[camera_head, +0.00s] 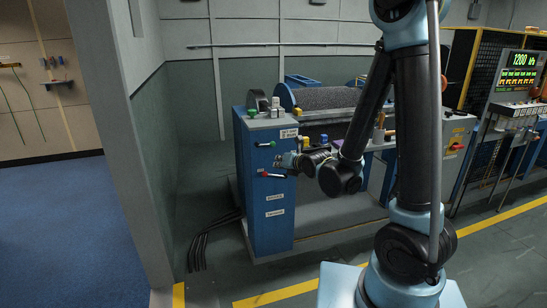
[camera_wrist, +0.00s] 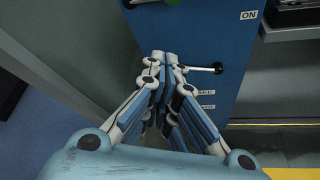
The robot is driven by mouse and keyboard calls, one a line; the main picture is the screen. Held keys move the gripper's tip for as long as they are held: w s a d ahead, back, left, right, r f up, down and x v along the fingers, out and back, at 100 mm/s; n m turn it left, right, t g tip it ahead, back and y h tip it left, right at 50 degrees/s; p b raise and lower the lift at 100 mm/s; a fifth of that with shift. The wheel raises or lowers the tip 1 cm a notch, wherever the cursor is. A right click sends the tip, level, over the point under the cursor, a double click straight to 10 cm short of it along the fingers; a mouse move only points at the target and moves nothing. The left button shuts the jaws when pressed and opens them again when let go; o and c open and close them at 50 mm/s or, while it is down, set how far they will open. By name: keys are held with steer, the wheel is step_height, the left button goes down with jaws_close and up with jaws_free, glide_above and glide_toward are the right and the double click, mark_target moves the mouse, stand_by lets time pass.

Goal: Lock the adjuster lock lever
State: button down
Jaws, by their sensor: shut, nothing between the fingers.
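The blue console cabinet (camera_head: 268,225) stands left of my arm. On its front is a lever with a red end (camera_head: 264,174) and a dark part to its right, above two white labels (camera_head: 274,197); I take it as the adjuster lock lever. In the wrist view a lever with a pale rod and black tip (camera_wrist: 218,68) sticks out right of my gripper, above two labels. Its left part is hidden behind the fingers. My gripper (camera_wrist: 167,55) is shut and empty, fingers pointing at the cabinet front. In the head view my gripper (camera_head: 281,160) is just above the red-ended lever; contact is unclear.
A green-ended handle (camera_head: 271,144) is higher on the cabinet, below a label. Small items (camera_head: 275,105) stand on the cabinet top. A winch drum (camera_head: 325,98) is behind. A grey wall (camera_head: 120,150) is at the left. Dark cables (camera_head: 208,235) lie on the floor.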

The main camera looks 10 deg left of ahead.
mark_target(265, 144)
steer(key=shift+w+a+f, duration=0.1)
steer(key=shift+w+a, duration=0.75)
steer(key=shift+w, duration=0.45)
steer(key=shift+w+a, duration=0.8)
steer(key=shift+w, duration=0.55)
steer(key=shift+w+a+f, duration=0.1)
steer(key=shift+w+a, duration=0.75)
steer(key=shift+w, duration=0.45)
steer(key=shift+a+r, duration=0.1)
steer(key=shift+a, duration=0.05)
